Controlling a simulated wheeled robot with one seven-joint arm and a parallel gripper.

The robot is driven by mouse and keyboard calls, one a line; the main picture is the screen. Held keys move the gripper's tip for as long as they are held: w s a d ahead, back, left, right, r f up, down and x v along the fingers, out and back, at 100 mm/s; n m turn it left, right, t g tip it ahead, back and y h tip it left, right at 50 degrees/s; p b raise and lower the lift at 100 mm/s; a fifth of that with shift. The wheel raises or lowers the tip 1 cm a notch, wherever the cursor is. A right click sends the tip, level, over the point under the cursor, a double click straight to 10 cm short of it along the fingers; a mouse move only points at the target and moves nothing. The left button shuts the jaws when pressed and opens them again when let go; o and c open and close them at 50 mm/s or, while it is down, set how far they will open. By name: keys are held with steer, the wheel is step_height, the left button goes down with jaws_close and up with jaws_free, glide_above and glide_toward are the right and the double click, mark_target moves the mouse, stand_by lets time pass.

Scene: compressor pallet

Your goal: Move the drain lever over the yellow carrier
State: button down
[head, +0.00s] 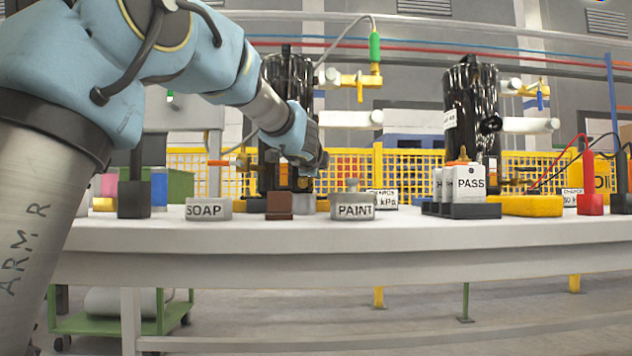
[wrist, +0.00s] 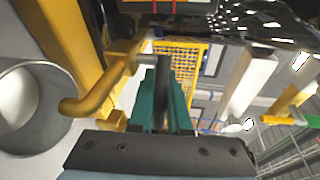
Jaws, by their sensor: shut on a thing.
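In the wrist view, my gripper (wrist: 165,82) has teal fingers closed on a dark narrow bar, which I take to be the drain lever (wrist: 162,68). Beside it is a brass fitting with a bent spout (wrist: 92,102). The yellow carrier (wrist: 68,38) shows as a thick yellow beam at the upper left, apart from the fingers. In the head view, my gripper (head: 312,166) is low in front of the left black compressor (head: 290,75). There my arm hides the lever and much of the carrier.
A grey round cup (wrist: 32,105) is close to the fitting. PASS tags (head: 468,184) and a second compressor (head: 470,100) are to the right.

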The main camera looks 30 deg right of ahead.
steer(key=shift+s+m+g+h, duration=0.2)
steer(key=shift+m+g+h, duration=0.3)
steer(key=shift+h, duration=0.1)
steer(key=c, duration=1.2)
jaws_free()
steer(key=shift+o, duration=0.2)
steer(key=v, duration=1)
steer(key=shift+s+a+b, duration=0.25)
steer(key=shift+s+b, duration=0.05)
steer(key=shift+a, duration=0.1)
